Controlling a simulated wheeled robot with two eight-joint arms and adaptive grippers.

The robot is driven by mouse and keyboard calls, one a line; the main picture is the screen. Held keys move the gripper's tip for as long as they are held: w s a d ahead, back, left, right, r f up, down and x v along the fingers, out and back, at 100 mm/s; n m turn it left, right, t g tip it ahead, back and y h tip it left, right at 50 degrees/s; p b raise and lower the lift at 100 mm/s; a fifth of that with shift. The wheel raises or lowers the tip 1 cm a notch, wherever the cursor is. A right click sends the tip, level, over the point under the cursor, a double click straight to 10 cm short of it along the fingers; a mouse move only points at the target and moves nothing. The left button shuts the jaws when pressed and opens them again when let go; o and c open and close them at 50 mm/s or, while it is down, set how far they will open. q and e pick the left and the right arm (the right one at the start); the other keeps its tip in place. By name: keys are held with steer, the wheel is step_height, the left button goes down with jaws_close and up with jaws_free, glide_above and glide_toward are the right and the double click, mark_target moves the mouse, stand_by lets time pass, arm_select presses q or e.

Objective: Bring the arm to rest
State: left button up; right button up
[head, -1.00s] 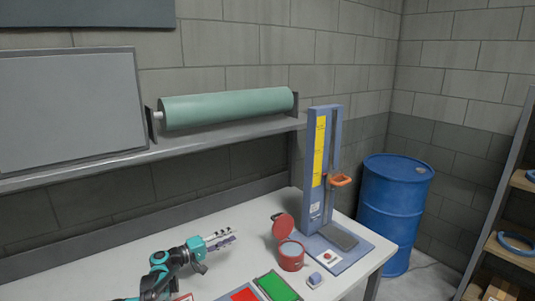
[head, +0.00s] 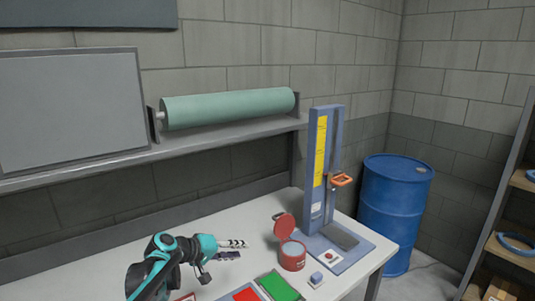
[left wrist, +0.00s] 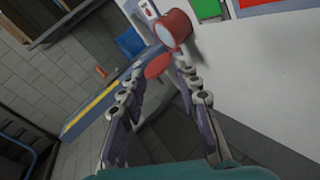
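My left gripper (head: 232,249) is over the white table, left of a red lidded pot, with its fingers pointing right. In the left wrist view its two fingers (left wrist: 155,105) stand apart with nothing between them, so it is open and empty. The red pot (head: 292,256) stands on the table with its lid raised; it also shows in the left wrist view (left wrist: 174,28), beyond the fingertips. My right gripper is in neither view.
A blue upright stand (head: 318,170) with an orange handle (head: 341,180) stands at the table's right end. Green (head: 281,287) and red (head: 245,295) trays lie at the front. A shelf (head: 230,134) with a green roll (head: 228,107) runs above. A blue drum (head: 395,215) stands right.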

arm_select(q)
steer(key=s+a+f+m+y, duration=0.1)
steer(key=s+a+f+y, duration=0.1)
steer(key=s, duration=0.9)
steer(key=s+a+f+m+y, duration=0.1)
steer(key=s+a+f+y, duration=0.2)
steer(key=s, duration=0.8)
steer(key=s+a+f+m+y, duration=0.1)
steer(key=s+a+f+y, duration=0.1)
steer(key=s, duration=0.8)
steer(key=shift+s+a+f+m+g+y, duration=0.2)
steer(key=shift+s+a+m+g+y, duration=0.25)
steer(key=shift+y, duration=0.75)
